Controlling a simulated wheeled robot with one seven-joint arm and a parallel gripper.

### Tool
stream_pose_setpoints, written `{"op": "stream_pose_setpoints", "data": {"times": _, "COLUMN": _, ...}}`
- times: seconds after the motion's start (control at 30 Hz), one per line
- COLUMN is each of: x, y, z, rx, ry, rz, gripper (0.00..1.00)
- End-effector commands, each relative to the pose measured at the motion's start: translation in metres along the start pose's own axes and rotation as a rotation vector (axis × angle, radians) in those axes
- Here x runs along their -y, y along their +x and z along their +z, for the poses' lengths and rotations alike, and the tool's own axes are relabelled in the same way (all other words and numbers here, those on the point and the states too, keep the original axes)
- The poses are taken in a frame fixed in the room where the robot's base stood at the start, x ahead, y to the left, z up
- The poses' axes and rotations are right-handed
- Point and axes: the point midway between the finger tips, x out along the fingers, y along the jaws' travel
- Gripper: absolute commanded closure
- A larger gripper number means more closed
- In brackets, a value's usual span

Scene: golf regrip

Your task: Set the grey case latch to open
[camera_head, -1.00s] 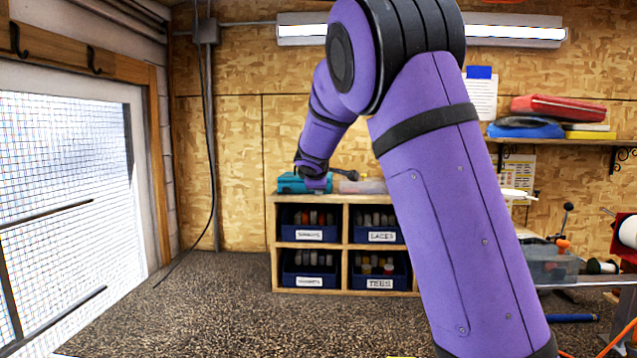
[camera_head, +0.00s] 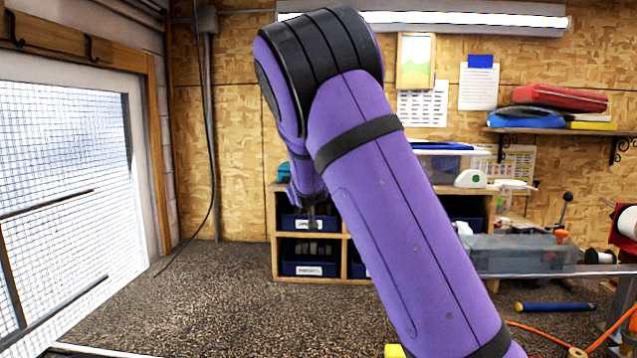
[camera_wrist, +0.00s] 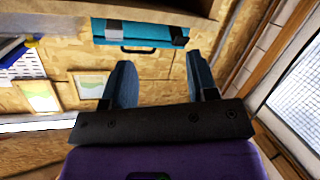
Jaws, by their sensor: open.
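A teal case (camera_head: 284,173) sits on top of the wooden cubby shelf in the head view, mostly hidden behind my arm. In the wrist view the teal case (camera_wrist: 150,34) lies ahead of the fingers, with a black handle (camera_wrist: 138,49). A light grey latch (camera_wrist: 114,29) is at its left end and a darker latch (camera_wrist: 180,34) at its right end. I cannot tell how either latch is set. My gripper (camera_wrist: 158,59) is open and empty, its fingers apart from the case.
The cubby shelf (camera_head: 276,240) holds blue bins (camera_head: 309,268). A clear box (camera_head: 446,162) stands on its top to the right. A clear container (camera_head: 522,253) is farther right. The dark speckled surface (camera_head: 210,300) in front is clear at the left.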

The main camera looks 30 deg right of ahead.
Motion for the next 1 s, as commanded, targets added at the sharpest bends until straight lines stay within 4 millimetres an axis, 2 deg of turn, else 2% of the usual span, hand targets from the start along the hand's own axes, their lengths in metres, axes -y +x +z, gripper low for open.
{"op": "stream_pose_setpoints", "data": {"times": 0.2, "x": -0.023, "y": -0.005, "z": 0.009, "rx": -0.129, "ry": 0.281, "rz": 0.174, "gripper": 0.47}}
{"op": "stream_pose_setpoints", "data": {"times": 0.47, "x": -0.038, "y": -0.009, "z": 0.012, "rx": -0.19, "ry": 0.387, "rz": 0.259, "gripper": 0.47}}
{"op": "stream_pose_setpoints", "data": {"times": 0.67, "x": -0.045, "y": 0.013, "z": 0.009, "rx": -0.19, "ry": 0.386, "rz": 0.262, "gripper": 0.47}}
{"op": "stream_pose_setpoints", "data": {"times": 1.0, "x": -0.061, "y": 0.069, "z": 0.002, "rx": -0.188, "ry": 0.385, "rz": 0.259, "gripper": 0.47}}
